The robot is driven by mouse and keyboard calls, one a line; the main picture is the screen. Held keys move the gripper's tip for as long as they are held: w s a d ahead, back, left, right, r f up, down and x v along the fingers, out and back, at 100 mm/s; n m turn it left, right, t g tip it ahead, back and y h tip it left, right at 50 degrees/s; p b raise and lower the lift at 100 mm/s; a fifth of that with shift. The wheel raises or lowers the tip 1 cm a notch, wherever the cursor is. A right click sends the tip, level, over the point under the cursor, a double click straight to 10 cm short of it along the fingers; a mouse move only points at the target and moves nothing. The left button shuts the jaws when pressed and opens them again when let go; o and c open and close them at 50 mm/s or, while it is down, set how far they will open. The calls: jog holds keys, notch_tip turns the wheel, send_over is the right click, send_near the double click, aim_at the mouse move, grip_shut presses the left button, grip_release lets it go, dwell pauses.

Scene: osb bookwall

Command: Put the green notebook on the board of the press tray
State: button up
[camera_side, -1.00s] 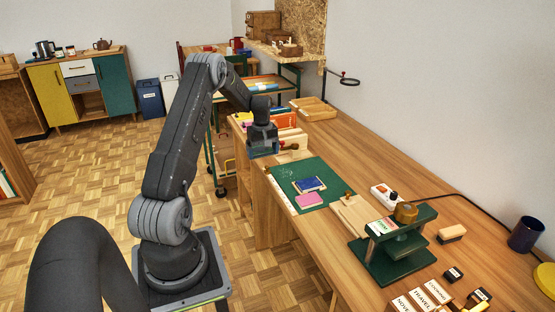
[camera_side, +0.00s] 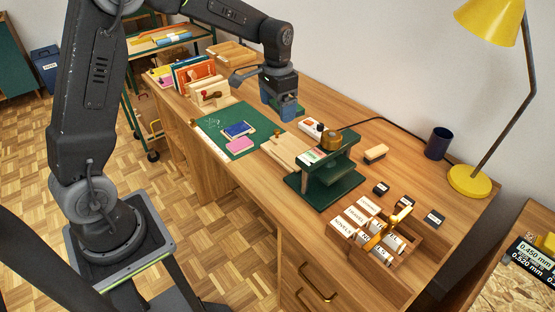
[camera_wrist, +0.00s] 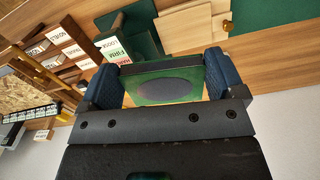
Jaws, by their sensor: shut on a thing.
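My gripper (camera_side: 279,108) is shut on the green notebook (camera_wrist: 165,82). In the wrist view the notebook lies between the blue fingers, with a dark oval on its face. In the side view only a green edge of it shows behind the fingers. The gripper is above the desk, beyond the pale wooden press tray (camera_side: 286,150). The tray lies between the green mat and the green press (camera_side: 325,180). I see no notebook on its board. In the wrist view pale wooden boards (camera_wrist: 190,28) show beyond the notebook.
The green cutting mat (camera_side: 215,123) holds a blue book (camera_side: 239,130) and a pink one (camera_side: 240,145). A white block with an orange part (camera_side: 311,127) is near the gripper. A label box (camera_side: 378,235), a brush (camera_side: 375,153) and a dark cup (camera_side: 438,143) stand to the right.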

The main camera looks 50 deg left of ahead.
jog(key=d, duration=0.1)
jog(key=d+m, duration=0.1)
jog(key=d+r+m, duration=0.1)
jog(key=shift+s+d, duration=0.3)
jog(key=shift+s, duration=0.05)
jog(key=shift+a, duration=0.15)
jog(key=a+f+n, duration=0.3)
jog(key=a+n, duration=0.3)
jog(key=a, duration=0.5)
jog(key=a+f+n, duration=0.4)
jog(key=a+n, duration=0.2)
jog(key=a, duration=0.6)
jog(key=s+a+f+n, duration=0.3)
jog(key=s+a+n, duration=0.2)
jog(key=a, duration=0.3)
jog(key=s+a+f+n, duration=0.3)
jog(key=s+a+n, duration=0.25)
jog(key=a, duration=0.35)
send_over(220, 128)
jog(key=shift+m, duration=0.45)
notch_tip(220, 128, down, 7)
jog(key=shift+r, duration=0.1)
jog(key=shift+f, duration=2)
